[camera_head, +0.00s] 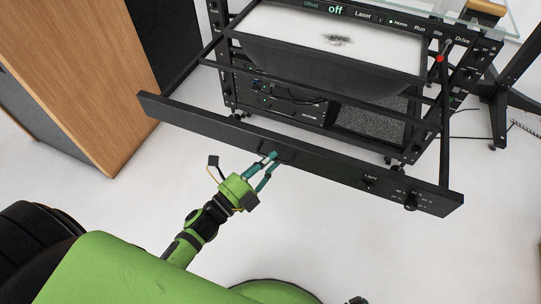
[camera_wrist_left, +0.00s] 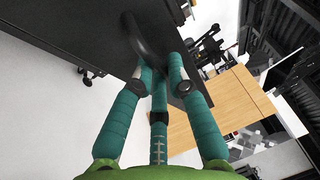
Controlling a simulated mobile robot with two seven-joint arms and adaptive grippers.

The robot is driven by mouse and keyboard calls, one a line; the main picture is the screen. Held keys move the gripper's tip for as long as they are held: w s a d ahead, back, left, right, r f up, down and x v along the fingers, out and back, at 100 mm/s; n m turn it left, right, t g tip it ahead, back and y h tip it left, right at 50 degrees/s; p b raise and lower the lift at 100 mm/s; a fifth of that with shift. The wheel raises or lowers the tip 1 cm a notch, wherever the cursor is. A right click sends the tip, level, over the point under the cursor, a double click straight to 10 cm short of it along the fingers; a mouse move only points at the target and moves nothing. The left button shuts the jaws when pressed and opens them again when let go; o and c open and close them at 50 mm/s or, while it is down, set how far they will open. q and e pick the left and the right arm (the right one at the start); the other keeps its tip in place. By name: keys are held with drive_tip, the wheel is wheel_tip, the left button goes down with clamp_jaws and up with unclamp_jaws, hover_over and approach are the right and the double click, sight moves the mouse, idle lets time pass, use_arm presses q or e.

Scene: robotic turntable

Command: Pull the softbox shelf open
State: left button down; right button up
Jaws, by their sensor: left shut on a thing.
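The softbox shelf (camera_head: 330,168) is a long black front panel on side rails. It stands well out from the black rack frame, toward me. A dark handle (camera_head: 277,151) sits near the middle of its front. My green left gripper (camera_head: 268,170) reaches up to this handle, and its teal fingers are shut on it. In the left wrist view the fingers (camera_wrist_left: 160,70) close around the curved black handle (camera_wrist_left: 150,38) on the dark panel (camera_wrist_left: 85,30). The exact finger contact is partly hidden.
Behind the panel is the rack with a white-topped black box (camera_head: 325,40) and a control strip (camera_head: 400,22) reading "off". A wooden cabinet (camera_head: 85,75) stands at the left. A black stand (camera_head: 505,95) is at the right. The white floor (camera_head: 370,250) before the panel is clear.

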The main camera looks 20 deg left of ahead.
use_arm(q)
drive_tip(key=shift+s, duration=0.4)
drive_tip(key=c, duration=1.2)
unclamp_jaws()
drive_tip(key=v, duration=1.2)
